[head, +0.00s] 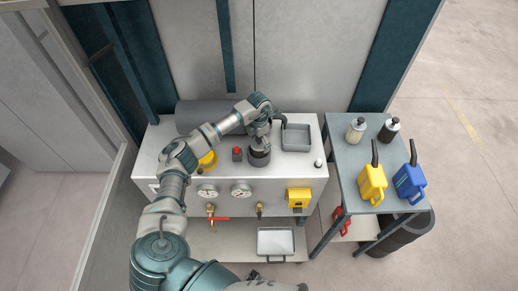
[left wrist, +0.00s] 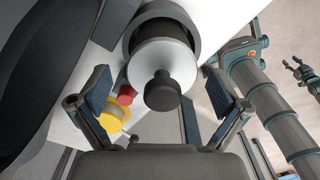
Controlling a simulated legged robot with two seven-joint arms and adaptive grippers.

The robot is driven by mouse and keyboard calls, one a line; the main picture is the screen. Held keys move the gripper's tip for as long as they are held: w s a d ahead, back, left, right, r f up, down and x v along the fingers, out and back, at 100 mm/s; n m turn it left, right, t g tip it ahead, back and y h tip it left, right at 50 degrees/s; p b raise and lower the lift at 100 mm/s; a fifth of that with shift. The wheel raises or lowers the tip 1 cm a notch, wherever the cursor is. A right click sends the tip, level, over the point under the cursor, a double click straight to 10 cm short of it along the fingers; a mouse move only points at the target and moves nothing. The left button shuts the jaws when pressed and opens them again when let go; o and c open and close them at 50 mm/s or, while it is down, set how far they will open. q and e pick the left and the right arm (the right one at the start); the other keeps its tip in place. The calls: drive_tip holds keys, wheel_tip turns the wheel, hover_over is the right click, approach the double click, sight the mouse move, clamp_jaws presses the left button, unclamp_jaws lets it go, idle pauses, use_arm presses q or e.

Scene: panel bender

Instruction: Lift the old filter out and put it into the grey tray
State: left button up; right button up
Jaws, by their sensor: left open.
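The old filter (left wrist: 162,60) is a pale, round piece with a black knob on top, seen from above in the left wrist view. It sits inside the dark round housing (left wrist: 195,28), which stands on the bench top in the head view (head: 260,158). My left gripper (left wrist: 157,84) is open, with one finger on each side of the knob and apart from it. In the head view my left gripper (head: 261,138) is just above the housing and hides most of the filter. The grey tray (head: 296,146) lies empty on the bench top, right of the housing.
A red button (head: 237,154) and a yellow round part (head: 208,160) stand left of the housing. A grey cylinder (head: 205,113) lies behind. A second tray (head: 275,255) lies on the lower shelf. A side table (head: 350,151) holds bottles, a yellow can (head: 372,185) and a blue can (head: 410,183).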

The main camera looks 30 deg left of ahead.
use_arm(q)
drive_tip(key=shift+f, duration=0.4)
drive_tip(key=c, duration=1.8)
wheel_tip(320, 180, up, 10)
drive_tip(key=shift+r+b, duration=0.1)
drive_tip(key=shift+b, duration=0.85)
drive_tip(key=shift+c, duration=0.2)
